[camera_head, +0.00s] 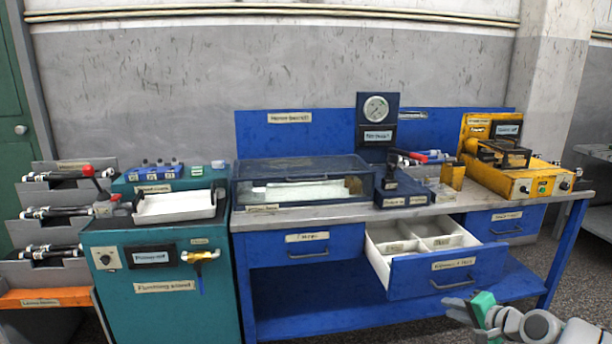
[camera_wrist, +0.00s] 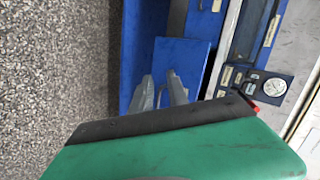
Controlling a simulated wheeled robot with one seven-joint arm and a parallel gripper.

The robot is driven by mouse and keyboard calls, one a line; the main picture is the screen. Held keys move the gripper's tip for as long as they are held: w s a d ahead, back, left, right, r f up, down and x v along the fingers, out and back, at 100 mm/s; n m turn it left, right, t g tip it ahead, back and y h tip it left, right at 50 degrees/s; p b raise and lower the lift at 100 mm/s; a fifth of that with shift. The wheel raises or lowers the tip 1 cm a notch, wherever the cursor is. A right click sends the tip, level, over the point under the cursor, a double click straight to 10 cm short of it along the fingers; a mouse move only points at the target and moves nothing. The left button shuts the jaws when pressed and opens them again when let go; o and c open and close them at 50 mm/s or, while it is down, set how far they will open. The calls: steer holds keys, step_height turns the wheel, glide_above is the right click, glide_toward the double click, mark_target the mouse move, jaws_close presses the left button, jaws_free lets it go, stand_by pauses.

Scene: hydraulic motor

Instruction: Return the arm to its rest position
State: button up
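My gripper (camera_head: 458,308) is at the lower right of the head view, low in front of the blue bench and apart from it. Its two grey fingers show in the wrist view (camera_wrist: 160,84) with a gap between them and nothing held. The green wrist body fills the lower part of that view. My arm comes in from the lower right corner of the head view. The blue drawer (camera_head: 420,284) near it is pulled out, and its white divided tray shows no clear contents. The drawer front also seems to show in the wrist view (camera_wrist: 183,60).
The blue bench's left drawer (camera_head: 307,249) is shut. A clear-lidded case (camera_head: 300,178), a gauge stand (camera_head: 375,110) and a yellow machine (camera_head: 520,180) stand on top. The teal flushing stand (camera_head: 150,265) and a pipe rack (camera_head: 60,215) are at left. Floor before the bench is open.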

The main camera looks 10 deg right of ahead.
steer(key=s+a+r+n+g+p, duration=0.2)
steer(key=a+r+n+g+p, duration=0.15)
steer(key=a+r+p, duration=0.55)
steer(key=s+a+r+n+g+p, duration=0.2)
steer(key=a+r+n+p, duration=0.3)
steer(key=a, duration=0.7)
steer(key=s+a+r+n+g+h+p, duration=0.1)
steer(key=s+a+r, duration=0.3)
steer(key=s, duration=0.4)
steer(key=s+a+r+n+g+h+p, duration=0.1)
steer(key=s+a+r+n+g+p, duration=0.1)
steer(key=s, duration=0.5)
steer(key=a+r+n+p, duration=0.1)
steer(key=a+r+p, duration=0.1)
steer(key=a, duration=0.1)
steer(key=shift+s+a+h+p, duration=0.2)
steer(key=shift+s+h+p, duration=0.1)
steer(key=shift+s, duration=0.05)
